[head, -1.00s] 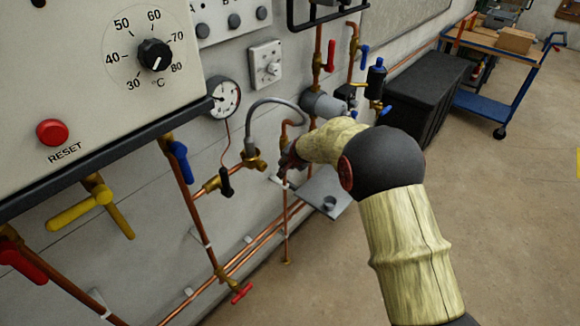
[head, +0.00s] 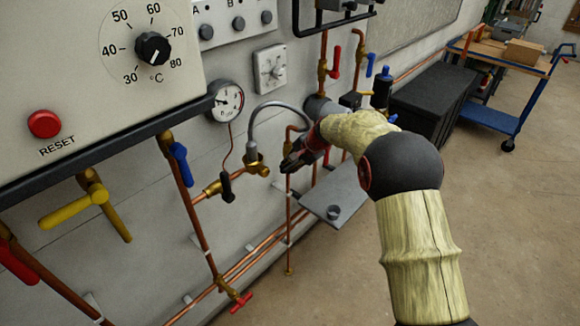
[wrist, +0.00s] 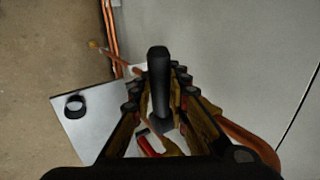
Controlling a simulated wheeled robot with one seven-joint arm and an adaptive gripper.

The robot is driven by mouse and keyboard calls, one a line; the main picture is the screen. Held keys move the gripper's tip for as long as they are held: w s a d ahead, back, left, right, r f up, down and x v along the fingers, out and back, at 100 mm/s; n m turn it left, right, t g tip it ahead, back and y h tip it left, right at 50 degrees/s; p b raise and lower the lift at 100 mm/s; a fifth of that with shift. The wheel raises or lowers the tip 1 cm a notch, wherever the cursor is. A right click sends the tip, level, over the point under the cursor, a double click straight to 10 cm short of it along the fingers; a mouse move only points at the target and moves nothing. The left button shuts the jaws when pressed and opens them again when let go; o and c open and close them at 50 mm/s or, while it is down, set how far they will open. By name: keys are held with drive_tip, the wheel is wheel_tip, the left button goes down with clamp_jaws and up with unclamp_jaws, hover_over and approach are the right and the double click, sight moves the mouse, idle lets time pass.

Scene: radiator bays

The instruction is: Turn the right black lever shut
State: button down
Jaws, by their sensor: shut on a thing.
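A black lever (wrist: 158,85) stands between the two fingers of my gripper (wrist: 158,92) in the wrist view, its rounded end towards the camera. The fingers are shut on it. In the head view my gripper (head: 291,161) is at the copper pipework right of the hose, and it hides the lever it holds. Whether that lever lies along or across its pipe cannot be told. Another black lever (head: 226,189) hangs below the gauge, to the left of my gripper and apart from it.
A grey shelf plate (head: 338,196) juts out below my gripper. A red handle (head: 326,156) is close behind it, and a grey hose (head: 262,112) arches to its left. Blue (head: 181,164) and yellow (head: 74,214) handles are further left. The floor at right is open.

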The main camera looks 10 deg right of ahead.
idle(0.3)
drive_tip(key=c, duration=2)
unclamp_jaws()
drive_tip(key=shift+d, duration=0.1)
drive_tip(key=v, duration=1.2)
